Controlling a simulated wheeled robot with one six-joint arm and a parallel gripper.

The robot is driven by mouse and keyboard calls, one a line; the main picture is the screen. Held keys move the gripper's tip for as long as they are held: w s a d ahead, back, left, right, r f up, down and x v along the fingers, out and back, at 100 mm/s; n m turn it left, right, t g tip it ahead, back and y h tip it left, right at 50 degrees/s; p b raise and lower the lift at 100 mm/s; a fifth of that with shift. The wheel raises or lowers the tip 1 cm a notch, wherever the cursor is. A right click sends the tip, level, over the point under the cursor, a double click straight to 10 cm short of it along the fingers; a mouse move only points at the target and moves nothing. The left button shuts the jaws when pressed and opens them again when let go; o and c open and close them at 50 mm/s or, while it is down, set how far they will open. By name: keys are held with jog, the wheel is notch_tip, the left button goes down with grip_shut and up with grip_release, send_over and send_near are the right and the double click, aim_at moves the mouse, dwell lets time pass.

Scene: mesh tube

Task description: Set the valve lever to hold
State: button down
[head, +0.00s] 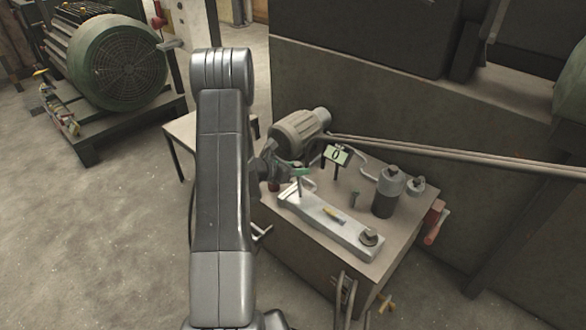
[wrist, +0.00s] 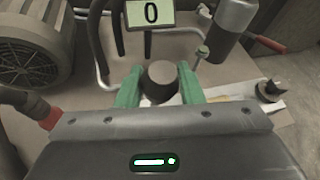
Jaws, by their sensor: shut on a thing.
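My gripper (head: 291,172) has green fingers and is over the left end of the pale plate (head: 322,222) on the bench. In the wrist view my gripper (wrist: 160,86) has one green finger on each side of a dark round knob (wrist: 162,75) and is shut on it. The knob appears to be the end of the valve lever; the rest of the lever is mostly hidden by my gripper. A small display (head: 337,155) reads 0, and it also shows in the wrist view (wrist: 151,13). No hold mark is readable.
The bench top (head: 285,225) also carries a grey motor (head: 299,130) behind my gripper and a dark cylinder (head: 387,192) at right. A bolt-like fitting (head: 369,237) stands at the plate's right end. A dark machine wall (head: 430,120) rises behind.

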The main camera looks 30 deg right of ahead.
jog(key=shift+w+d, duration=0.35)
jog(key=shift+d, duration=0.35)
jog(key=shift+r, duration=0.1)
jog(key=c, duration=1)
grip_release()
jog(key=p+v, duration=0.2)
jog(key=v, duration=1.1)
jog(key=shift+s+a+r, duration=0.1)
jog(key=shift+a, duration=0.25)
jog(key=b+x, duration=0.2)
jog(key=x, duration=1.2)
jog(key=shift+a, duration=0.15)
